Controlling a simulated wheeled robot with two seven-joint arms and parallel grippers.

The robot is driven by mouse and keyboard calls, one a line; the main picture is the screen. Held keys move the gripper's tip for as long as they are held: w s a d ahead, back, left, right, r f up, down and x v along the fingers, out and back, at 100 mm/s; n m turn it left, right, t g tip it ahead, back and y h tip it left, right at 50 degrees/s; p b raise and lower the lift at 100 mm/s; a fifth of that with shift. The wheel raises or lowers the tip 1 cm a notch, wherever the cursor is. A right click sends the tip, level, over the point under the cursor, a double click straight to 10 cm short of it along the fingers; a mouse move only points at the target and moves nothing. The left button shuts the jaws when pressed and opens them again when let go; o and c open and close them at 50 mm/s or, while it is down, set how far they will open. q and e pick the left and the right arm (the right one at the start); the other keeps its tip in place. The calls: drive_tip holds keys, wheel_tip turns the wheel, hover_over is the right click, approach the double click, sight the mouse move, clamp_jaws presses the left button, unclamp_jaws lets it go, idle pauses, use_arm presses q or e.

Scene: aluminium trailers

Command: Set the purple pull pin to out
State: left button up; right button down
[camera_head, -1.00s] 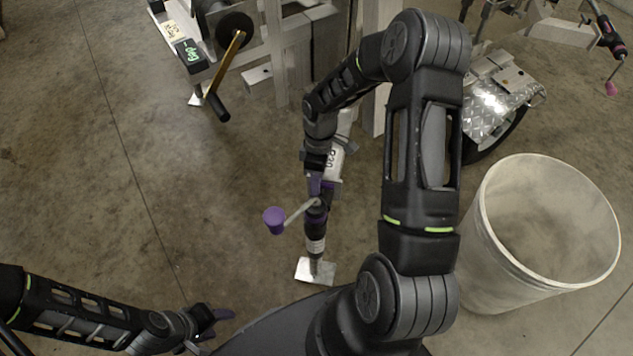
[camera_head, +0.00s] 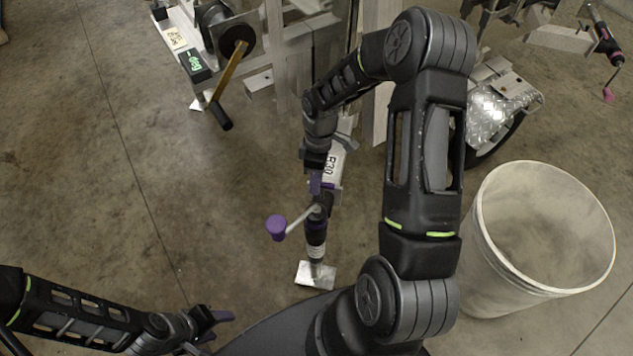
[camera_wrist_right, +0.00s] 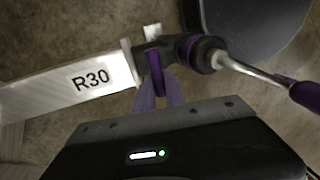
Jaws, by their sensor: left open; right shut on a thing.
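The purple pull pin (camera_wrist_right: 156,72) shows in the right wrist view, at the joint between the R30 bar (camera_wrist_right: 70,88) and the dark jack (camera_wrist_right: 196,52). My right gripper (camera_wrist_right: 158,84) is shut on it, with its lilac fingers on both sides of the pin. In the head view my right gripper (camera_head: 316,182) is over the jack's upper part, and the arm and fingers hide the pin there. The jack's crank has a purple knob (camera_head: 276,228). My left gripper (camera_head: 222,318) is open and empty at the lower left, away from the jack.
A large pale bin (camera_head: 545,235) stands on the right. Behind are the trailer frame, a winch with a brass-coloured crank (camera_head: 230,75), and a wheel under a tread-plate fender (camera_head: 500,105). The jack's foot plate (camera_head: 316,275) is at the floor. The floor at left is clear.

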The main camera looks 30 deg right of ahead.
drive_tip(key=c, duration=1.6)
unclamp_jaws()
drive_tip(key=shift+s+d, duration=0.1)
drive_tip(key=shift+s, duration=0.1)
drive_tip(key=shift+c, duration=0.2)
drive_tip(key=shift+r, duration=0.1)
wheel_tip(320, 180, up, 8)
drive_tip(key=w+d, duration=0.1)
drive_tip(key=shift+f+p, duration=0.25)
drive_tip(key=shift+p, duration=0.15)
